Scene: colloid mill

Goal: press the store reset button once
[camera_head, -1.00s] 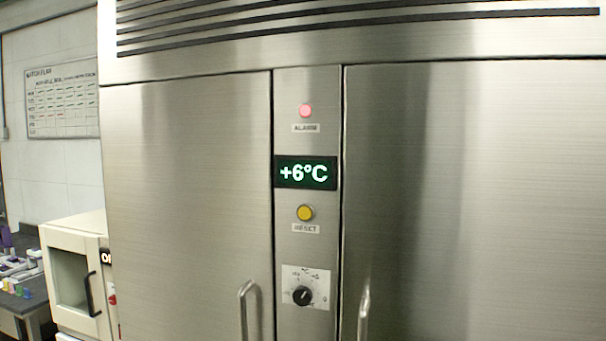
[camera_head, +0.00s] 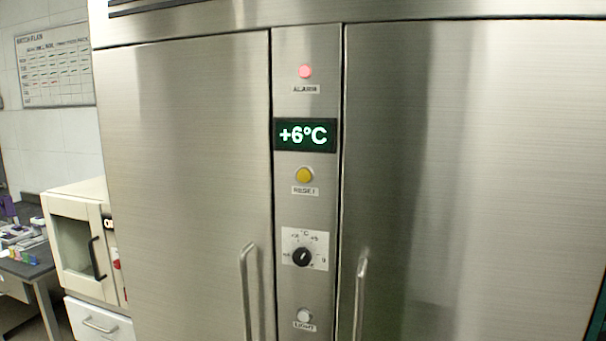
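The yellow reset button (camera_head: 304,175) is on the narrow steel panel between two tall doors, with a RESET label (camera_head: 305,190) under it. Above it are a green display (camera_head: 305,135) reading +6°C and a lit pinkish-red alarm lamp (camera_head: 305,72) labelled ALARM. Below it are a black rotary knob (camera_head: 302,257) on a white dial plate and a pale round button or lamp (camera_head: 304,315) with a small label that is hard to read. Neither of my grippers is in view.
The left door (camera_head: 190,180) and right door (camera_head: 470,180) have vertical bar handles (camera_head: 248,295) (camera_head: 361,300) beside the panel. A cream cabinet (camera_head: 82,240) and a dark bench (camera_head: 25,267) with small items stand at the left. A chart (camera_head: 57,65) hangs on the wall.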

